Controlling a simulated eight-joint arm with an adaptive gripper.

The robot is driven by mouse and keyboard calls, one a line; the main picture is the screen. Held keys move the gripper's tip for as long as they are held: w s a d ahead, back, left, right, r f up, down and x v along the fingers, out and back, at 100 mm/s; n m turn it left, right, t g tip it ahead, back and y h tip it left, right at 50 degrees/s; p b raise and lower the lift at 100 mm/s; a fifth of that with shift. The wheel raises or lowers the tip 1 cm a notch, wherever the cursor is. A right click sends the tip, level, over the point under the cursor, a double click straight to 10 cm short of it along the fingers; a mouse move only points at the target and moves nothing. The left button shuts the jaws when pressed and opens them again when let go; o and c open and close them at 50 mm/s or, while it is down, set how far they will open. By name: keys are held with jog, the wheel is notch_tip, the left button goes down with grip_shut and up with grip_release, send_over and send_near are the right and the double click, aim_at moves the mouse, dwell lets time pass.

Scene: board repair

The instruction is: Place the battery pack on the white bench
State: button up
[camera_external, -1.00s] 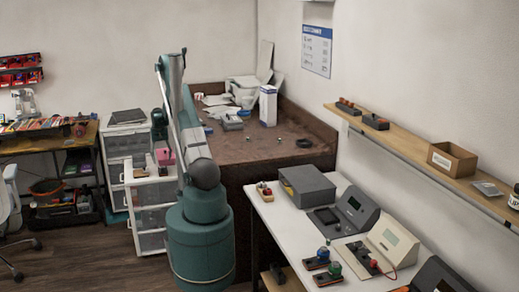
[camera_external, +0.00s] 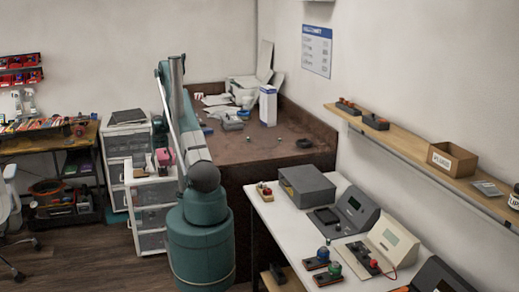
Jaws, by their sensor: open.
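The white bench (camera_external: 283,231) stands at the right, with several devices on it. I cannot tell for sure which thing is the battery pack. A pink block (camera_external: 165,157) sits on top of the white drawer unit (camera_external: 152,194), left of my arm. My gripper (camera_external: 155,150) hangs low over this drawer unit, close to the pink block. It is small and partly hidden behind my arm, and its fingers are hard to make out. I see nothing held in it, and cannot tell whether it touches the block.
A grey box (camera_external: 307,186) and instruments with screens (camera_external: 356,209) fill much of the white bench; its near left strip is bare. A brown workbench (camera_external: 270,155) with a white carton (camera_external: 268,105) stands behind. A wooden shelf (camera_external: 410,145) overhangs at the right.

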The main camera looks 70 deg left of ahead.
jog(key=shift+f, duration=1.4)
jog(key=c, duration=1.3)
jog(key=shift+r+p, duration=0.75)
jog(key=shift+r, duration=4.3)
